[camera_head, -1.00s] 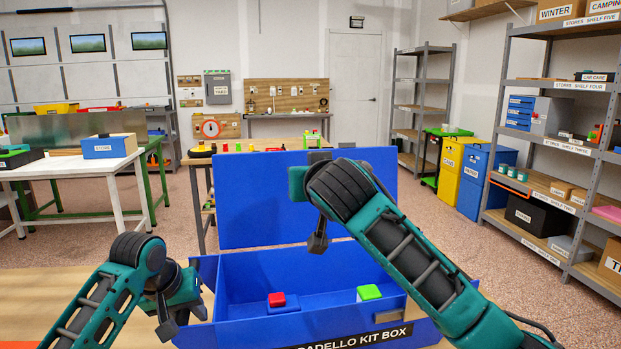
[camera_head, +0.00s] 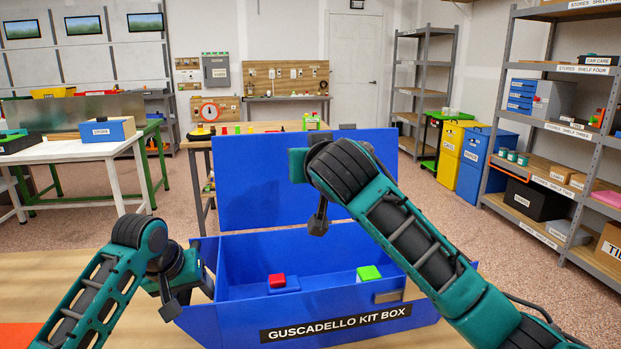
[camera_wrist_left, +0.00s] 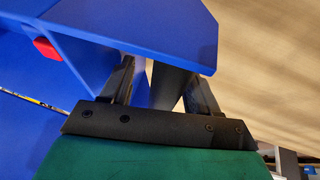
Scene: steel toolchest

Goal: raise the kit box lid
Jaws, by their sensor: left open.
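The blue kit box (camera_head: 335,323) stands on the table in front of me, labelled "GUSCADELLO KIT BOX". Its blue lid (camera_head: 250,180) stands upright at the back, so the inside is exposed. A red-topped block (camera_head: 277,281) and a green-topped block (camera_head: 369,273) are inside. My left gripper (camera_head: 170,303) is open beside the box's left end. In the left wrist view, its fingers (camera_wrist_left: 160,85) are close to the blue wall; contact is unclear. My right gripper (camera_head: 318,218) hangs in front of the lid, its jaws largely hidden by its wrist.
The wooden tabletop (camera_head: 60,280) is bare left of the box, with an orange patch at its front-left corner. Behind stand a white table (camera_head: 70,152) and a workbench (camera_head: 250,127). Shelves (camera_head: 540,185) and yellow and blue bins (camera_head: 472,165) are at the right.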

